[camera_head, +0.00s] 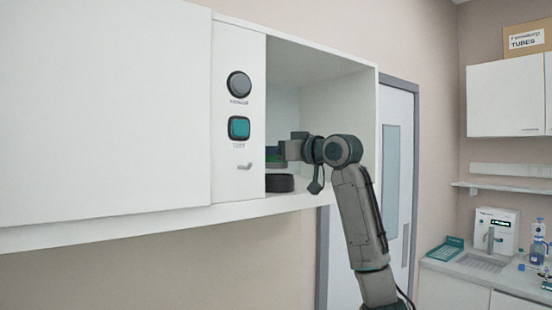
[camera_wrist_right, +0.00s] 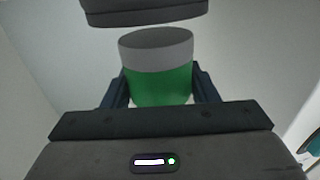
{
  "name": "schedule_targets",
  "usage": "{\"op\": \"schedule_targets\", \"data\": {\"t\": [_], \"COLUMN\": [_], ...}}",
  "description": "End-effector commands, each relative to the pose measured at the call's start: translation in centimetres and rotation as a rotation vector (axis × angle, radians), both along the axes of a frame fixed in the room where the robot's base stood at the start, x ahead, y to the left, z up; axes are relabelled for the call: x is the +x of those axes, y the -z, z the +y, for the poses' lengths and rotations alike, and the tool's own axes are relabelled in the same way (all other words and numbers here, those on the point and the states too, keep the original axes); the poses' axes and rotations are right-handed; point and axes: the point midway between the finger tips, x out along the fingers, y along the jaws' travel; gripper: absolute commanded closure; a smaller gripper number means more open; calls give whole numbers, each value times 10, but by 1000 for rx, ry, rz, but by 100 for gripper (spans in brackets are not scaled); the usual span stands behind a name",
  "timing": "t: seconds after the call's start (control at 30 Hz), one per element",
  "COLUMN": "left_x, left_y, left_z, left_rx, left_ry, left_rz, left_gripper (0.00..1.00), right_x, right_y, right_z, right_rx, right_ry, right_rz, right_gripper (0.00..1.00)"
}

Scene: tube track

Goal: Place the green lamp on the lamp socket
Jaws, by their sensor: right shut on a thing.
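The green lamp (camera_wrist_right: 160,84) has a green body and a grey end. My right gripper (camera_head: 283,151) is shut on it inside the open cabinet compartment, and the fingers press on both sides of the green part in the right wrist view. In the head view only a small dark green part of the lamp (camera_head: 272,156) shows beside the fingers. The lamp socket, a dark round disc (camera_head: 279,183), sits on the compartment floor below the lamp, with a gap between them. A dark disc edge (camera_wrist_right: 143,12) shows beyond the lamp's grey end in the wrist view. My left gripper is out of view.
The white cabinet (camera_head: 100,110) has a closed front on the left. A panel with a dark round button (camera_head: 239,85), a teal square button (camera_head: 239,128) and a small hook (camera_head: 244,166) borders the opening. The compartment's right wall (camera_head: 367,125) stands close to my arm.

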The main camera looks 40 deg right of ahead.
Motion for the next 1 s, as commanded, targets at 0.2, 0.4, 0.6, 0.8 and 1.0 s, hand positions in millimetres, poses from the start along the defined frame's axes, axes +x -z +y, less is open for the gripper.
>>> {"op": "schedule_targets", "data": {"t": [0.2, 0.4, 0.6, 0.8, 1.0], "left_x": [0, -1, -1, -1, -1], "left_y": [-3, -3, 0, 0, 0], "left_z": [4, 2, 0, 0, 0], "left_rx": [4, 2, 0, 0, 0], "left_ry": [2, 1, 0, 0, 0], "left_rz": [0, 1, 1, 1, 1], "left_gripper": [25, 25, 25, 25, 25], "right_x": [0, 0, 0, 0, 0], "right_y": [19, 20, 24, 24, 24], "right_z": [0, 0, 0, 0, 0], "right_rx": [-1, 0, 0, 0, 0], "right_ry": [1, 0, 0, 0, 0], "right_rz": [2, -1, 0, 0, 0], "right_gripper": [71, 71, 71, 25, 25]}}
